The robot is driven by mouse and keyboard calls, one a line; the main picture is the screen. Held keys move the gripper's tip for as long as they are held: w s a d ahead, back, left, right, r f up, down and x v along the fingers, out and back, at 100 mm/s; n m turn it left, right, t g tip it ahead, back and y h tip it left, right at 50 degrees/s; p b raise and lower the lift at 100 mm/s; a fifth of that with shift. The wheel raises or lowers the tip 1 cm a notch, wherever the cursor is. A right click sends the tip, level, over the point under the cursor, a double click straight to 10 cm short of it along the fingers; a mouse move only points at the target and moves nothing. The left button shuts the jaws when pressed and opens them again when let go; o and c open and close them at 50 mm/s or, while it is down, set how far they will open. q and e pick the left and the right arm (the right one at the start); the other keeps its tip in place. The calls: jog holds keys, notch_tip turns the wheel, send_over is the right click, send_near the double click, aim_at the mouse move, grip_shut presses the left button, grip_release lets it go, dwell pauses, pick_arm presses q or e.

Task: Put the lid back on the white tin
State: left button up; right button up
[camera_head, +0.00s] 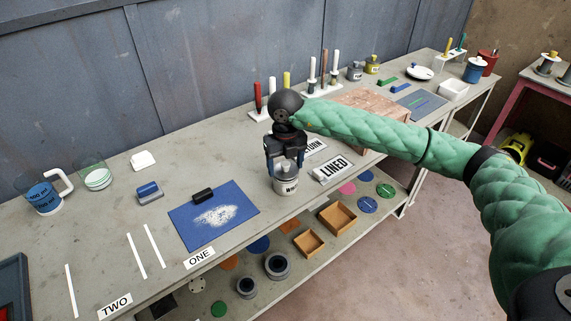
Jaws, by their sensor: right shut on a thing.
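The white tin (286,187) stands upright on the bench near its front edge, just right of the blue mat. It has dark lettering on its side. My right gripper (285,162) comes down over it from above, fingers on both sides of the tin's top. It is shut on the grey lid (285,167), which is at the mouth of the tin. The fingers partly hide the lid, and I cannot tell whether it is fully seated. My left gripper is not in view.
A blue mat (240,232) with white grains and a black block (203,194) lies left of the tin. The bench's front edge is near.

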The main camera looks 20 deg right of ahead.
jog(key=shift+f+b, duration=0.2)
jog(key=shift+b, duration=0.6)
dwell(1.1)
dwell(0.3)
jog(key=o, duration=1)
jog(key=shift+o, duration=0.6)
jog(key=shift+r, duration=0.15)
jog(key=shift+r+p, duration=0.8)
jog(key=shift+r, duration=2.6)
grip_shut()
